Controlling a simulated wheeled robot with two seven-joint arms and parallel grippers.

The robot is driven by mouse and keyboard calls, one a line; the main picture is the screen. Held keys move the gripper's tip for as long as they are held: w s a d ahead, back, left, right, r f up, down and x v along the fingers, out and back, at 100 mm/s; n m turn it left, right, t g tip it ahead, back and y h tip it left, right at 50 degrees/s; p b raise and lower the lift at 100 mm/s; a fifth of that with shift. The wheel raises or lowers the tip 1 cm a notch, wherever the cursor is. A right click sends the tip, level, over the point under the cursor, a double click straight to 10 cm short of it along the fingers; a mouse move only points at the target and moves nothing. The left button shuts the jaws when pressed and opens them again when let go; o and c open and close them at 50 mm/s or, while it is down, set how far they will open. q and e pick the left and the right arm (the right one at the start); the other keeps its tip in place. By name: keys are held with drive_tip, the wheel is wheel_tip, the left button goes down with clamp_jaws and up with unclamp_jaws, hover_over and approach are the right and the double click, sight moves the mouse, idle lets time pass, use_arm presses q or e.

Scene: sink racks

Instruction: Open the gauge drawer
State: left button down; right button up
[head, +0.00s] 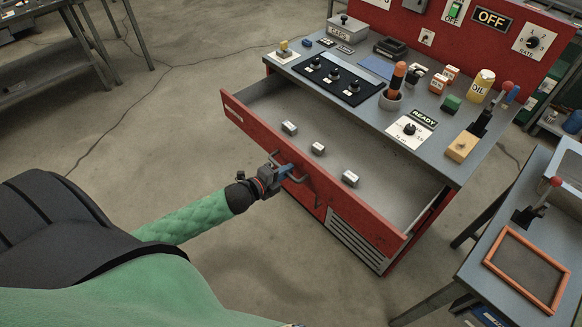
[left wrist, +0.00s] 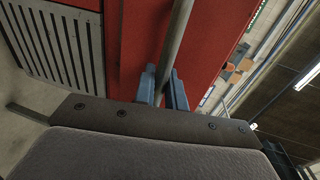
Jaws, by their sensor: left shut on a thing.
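The gauge drawer (head: 245,112) is a wide red-fronted drawer with a grey inside, and it stands pulled well out of the red workbench. Several small labelled blocks lie in it, among them one near the middle (head: 318,148). My left gripper (head: 284,172) is at the drawer's front, shut on the metal bar handle (head: 303,180). In the left wrist view the blue fingers (left wrist: 163,88) sit on both sides of the handle bar (left wrist: 177,40), in front of the red drawer face. My right gripper is not in view.
The bench top (head: 385,130) above the drawer holds a black gauge panel, an orange-handled tool in a cup, a yellow oil can (head: 482,86) and switches. A side table with an orange frame (head: 525,268) stands at the right. The floor left of the drawer is clear.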

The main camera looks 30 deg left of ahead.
use_arm(q)
drive_tip(key=shift+s, duration=0.1)
idle(0.3)
drive_tip(key=c, duration=1.5)
unclamp_jaws()
drive_tip(key=shift+a, duration=0.1)
drive_tip(key=shift+c, duration=0.2)
